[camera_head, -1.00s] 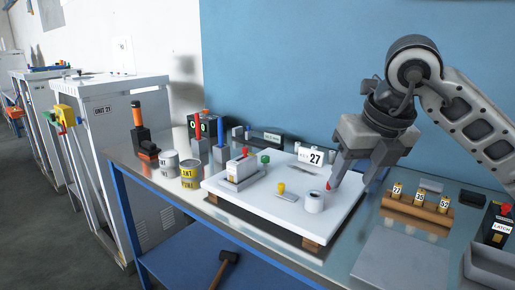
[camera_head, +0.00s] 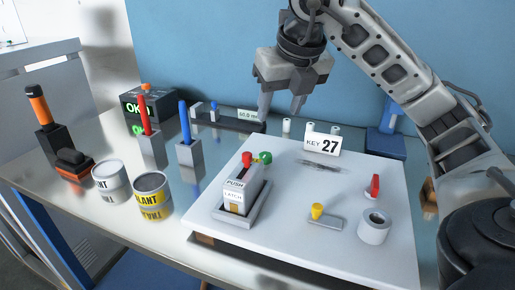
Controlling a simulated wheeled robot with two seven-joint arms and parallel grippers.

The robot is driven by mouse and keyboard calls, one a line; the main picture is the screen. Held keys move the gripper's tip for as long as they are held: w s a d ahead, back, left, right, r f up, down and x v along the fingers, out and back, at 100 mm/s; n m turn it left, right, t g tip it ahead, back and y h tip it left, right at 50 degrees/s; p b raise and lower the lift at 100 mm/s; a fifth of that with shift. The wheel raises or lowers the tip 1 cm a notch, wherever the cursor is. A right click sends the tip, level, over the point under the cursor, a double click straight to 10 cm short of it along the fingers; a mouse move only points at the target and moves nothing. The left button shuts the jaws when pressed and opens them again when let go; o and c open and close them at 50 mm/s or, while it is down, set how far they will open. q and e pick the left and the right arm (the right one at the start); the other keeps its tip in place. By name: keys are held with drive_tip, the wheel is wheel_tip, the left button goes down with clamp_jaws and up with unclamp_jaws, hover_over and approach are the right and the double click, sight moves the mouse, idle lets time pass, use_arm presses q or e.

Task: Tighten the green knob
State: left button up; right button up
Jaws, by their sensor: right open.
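The green knob (camera_head: 265,157) is a small round green head at the top right of the white latch box (camera_head: 240,192), beside a red knob (camera_head: 247,158). The box reads PUSH and LATCH and sits in a grey tray on the white board (camera_head: 300,245). My right gripper (camera_head: 280,112) is open and empty, fingers pointing down. It hangs above and behind the green knob, apart from it. My left gripper is not in view.
On the board are a KEY 27 sign (camera_head: 322,145), a yellow knob (camera_head: 317,211), a red upright piece (camera_head: 375,186) and a white cylinder (camera_head: 374,227). Left of it stand two cans (camera_head: 152,194), red and blue tools in blocks, and an orange-handled tool (camera_head: 38,105).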

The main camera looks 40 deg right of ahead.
sight(266, 155)
drive_tip(key=b+x, duration=0.1)
drive_tip(key=x, duration=1.3)
drive_tip(key=shift+s+b, duration=0.15)
drive_tip(key=shift+b, duration=0.25)
drive_tip(key=c, duration=1)
